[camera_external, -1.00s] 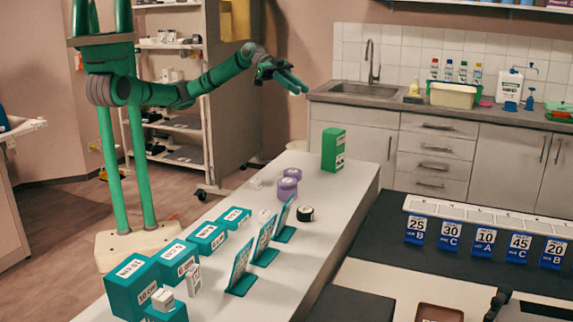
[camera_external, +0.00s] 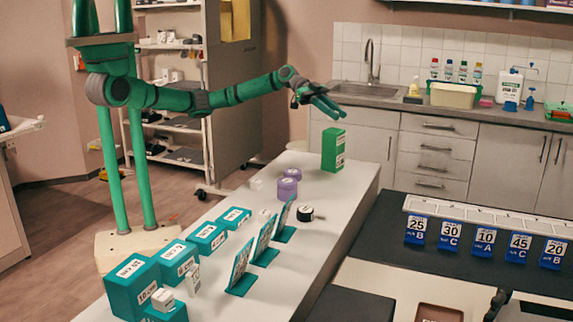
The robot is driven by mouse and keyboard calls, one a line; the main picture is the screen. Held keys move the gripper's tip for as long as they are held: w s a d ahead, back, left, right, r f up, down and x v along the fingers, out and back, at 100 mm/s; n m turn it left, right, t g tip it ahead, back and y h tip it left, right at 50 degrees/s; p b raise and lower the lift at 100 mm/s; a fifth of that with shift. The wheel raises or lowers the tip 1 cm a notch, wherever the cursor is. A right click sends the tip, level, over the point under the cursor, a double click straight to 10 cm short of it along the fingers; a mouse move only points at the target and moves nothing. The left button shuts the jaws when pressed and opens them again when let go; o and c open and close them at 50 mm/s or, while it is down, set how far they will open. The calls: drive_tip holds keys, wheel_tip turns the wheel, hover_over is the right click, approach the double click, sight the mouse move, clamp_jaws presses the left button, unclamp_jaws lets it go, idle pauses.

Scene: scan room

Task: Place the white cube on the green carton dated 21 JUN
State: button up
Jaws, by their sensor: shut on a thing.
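My gripper (camera_external: 328,106) is above and slightly left of the upright green carton (camera_external: 328,151), with a clear gap between them. Its green fingers point right and down. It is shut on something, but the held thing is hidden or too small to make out. The carton stands at the far end of the white table and has a white label on its side. I cannot read its date. Nothing shows on its top. Another white block (camera_external: 163,299) sits on a teal box at the near end.
Purple round items (camera_external: 288,189) stand near the carton. A black-and-white round item (camera_external: 305,214), upright teal sign panels (camera_external: 241,271) and several teal boxes (camera_external: 132,286) stand nearer on the white table (camera_external: 306,262). Blue number signs (camera_external: 485,241) stand on the dark counter at right.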

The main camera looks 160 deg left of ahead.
drive_tip(key=shift+a+f, duration=0.2)
drive_tip(key=shift+f, duration=1.6)
drive_tip(key=shift+f, duration=0.1)
drive_tip(key=o, duration=1)
drive_tip(key=v, duration=1.2)
